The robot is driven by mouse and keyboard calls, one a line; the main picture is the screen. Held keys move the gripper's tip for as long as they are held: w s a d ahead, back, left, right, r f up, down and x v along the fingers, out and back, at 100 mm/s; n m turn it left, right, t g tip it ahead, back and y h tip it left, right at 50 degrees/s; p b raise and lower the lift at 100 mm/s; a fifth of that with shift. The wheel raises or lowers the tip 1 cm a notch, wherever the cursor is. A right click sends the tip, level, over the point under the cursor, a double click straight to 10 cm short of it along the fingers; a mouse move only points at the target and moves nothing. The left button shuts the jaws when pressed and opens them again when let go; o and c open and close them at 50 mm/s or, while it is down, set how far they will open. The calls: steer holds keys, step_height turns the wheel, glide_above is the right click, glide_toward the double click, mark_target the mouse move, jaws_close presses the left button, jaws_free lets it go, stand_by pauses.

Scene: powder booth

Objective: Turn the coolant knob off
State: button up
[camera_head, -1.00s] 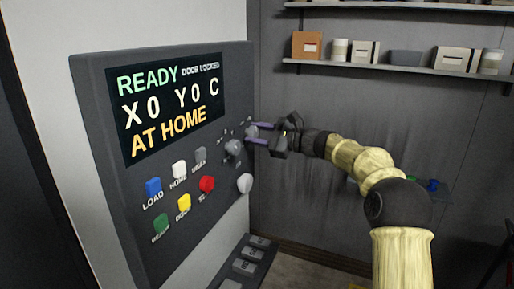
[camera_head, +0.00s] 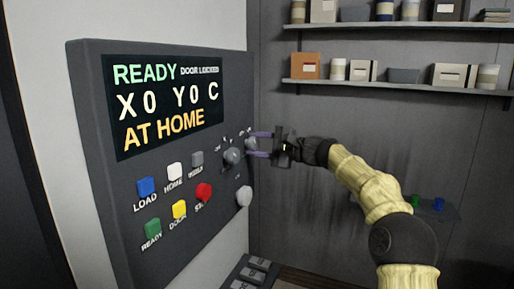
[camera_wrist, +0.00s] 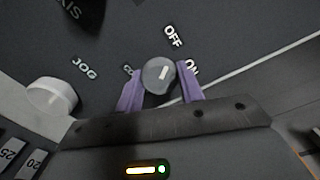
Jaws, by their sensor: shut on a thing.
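The coolant knob is a small round grey knob (camera_wrist: 159,76) on the dark control panel (camera_head: 100,200). The words OFF and ON are printed beside it, OFF above right and ON to the right, partly covered by a finger. A label to its left is mostly hidden. My gripper (camera_wrist: 160,90) has its two purple fingers on either side of the knob, shut on it. In the head view my gripper (camera_head: 260,144) reaches the panel's right edge from the right, and the knob is largely hidden there. I cannot make out the knob's pointer.
A larger grey knob (camera_head: 232,156) sits just left of my fingers, and a white knob (camera_head: 244,196) sits below. Coloured buttons and a screen (camera_head: 168,100) reading READY, DOOR LOCKED and AT HOME fill the panel. Shelves (camera_head: 390,88) with boxes hang on the back wall.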

steer(key=shift+w+d+f, duration=0.1)
steer(key=o, duration=0.7)
steer(key=shift+o, duration=1.4)
steer(key=b+v, duration=0.4)
steer(key=v, duration=1.3)
steer(key=shift+s+d+b, duration=0.15)
steer(key=shift+s+b, duration=0.1)
steer(key=shift+b, duration=0.05)
